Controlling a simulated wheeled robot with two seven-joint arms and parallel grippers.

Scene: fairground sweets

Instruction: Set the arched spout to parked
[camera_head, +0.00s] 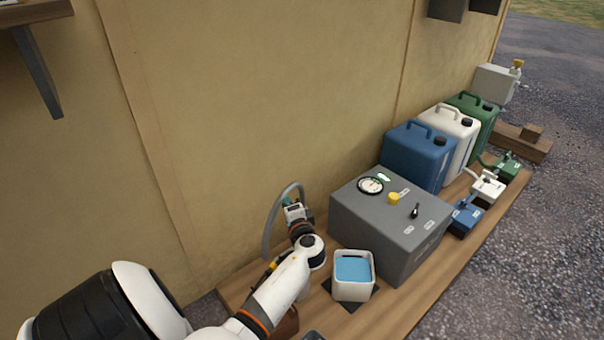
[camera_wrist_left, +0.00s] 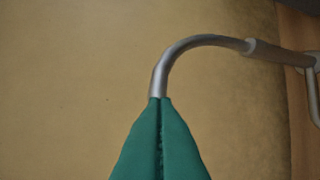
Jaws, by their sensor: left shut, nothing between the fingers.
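The arched spout (camera_head: 268,222) is a grey bent tube standing in front of the tan wall, left of the grey machine box. In the left wrist view its arch (camera_wrist_left: 205,42) curves from the fingertips up and right to a thicker sleeve. My left gripper (camera_head: 287,199) is beside the upper part of the spout. Its green fingers (camera_wrist_left: 160,100) are pressed together, with the tube's end showing right at their tips. I cannot tell whether they touch it. Nothing is held. The spout's lower part is hidden behind my left arm. My right gripper is not in view.
The grey machine box (camera_head: 375,235) has a gauge, a yellow knob and a black lever. A white container (camera_head: 352,290) with blue contents stands in front of it. Blue (camera_head: 410,160), white (camera_head: 470,125) and green (camera_head: 490,108) canisters stand behind. The wall (camera_head: 260,90) is close behind my gripper.

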